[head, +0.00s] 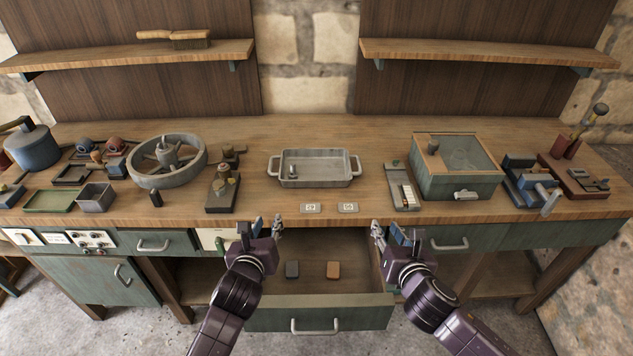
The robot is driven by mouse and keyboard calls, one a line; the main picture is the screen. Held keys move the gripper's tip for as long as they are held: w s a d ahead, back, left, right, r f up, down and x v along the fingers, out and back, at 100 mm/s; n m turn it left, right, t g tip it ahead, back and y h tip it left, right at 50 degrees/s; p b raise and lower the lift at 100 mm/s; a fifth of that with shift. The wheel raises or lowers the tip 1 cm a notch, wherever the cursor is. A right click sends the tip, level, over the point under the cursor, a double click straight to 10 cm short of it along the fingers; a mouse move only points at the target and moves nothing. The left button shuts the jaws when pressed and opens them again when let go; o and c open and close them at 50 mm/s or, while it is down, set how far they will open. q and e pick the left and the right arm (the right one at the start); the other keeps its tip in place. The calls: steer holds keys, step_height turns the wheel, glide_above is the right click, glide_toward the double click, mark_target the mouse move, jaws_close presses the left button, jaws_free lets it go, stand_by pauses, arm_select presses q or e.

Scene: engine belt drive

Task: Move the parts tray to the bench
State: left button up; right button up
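The parts tray (316,183) is a shallow grey metal tray with a loop handle at each end. It rests on the wooden bench (300,134) at the middle, and a small metal part (292,171) lies inside it toward the left. My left gripper (262,228) is at the bench's front edge, in front of and left of the tray, apart from it. My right gripper (393,234) is in front of and right of the tray, also apart. Both look open and empty, with their fingers spread, though the fingertips are small.
Two small label plates (311,208) lie before the tray. A flywheel (167,180) stands left and a green glass-topped box (456,185) right. Bench behind the tray is clear.

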steer(key=v, duration=1.1)
steer(key=shift+r, duration=0.15)
steer(key=shift+w, duration=0.1)
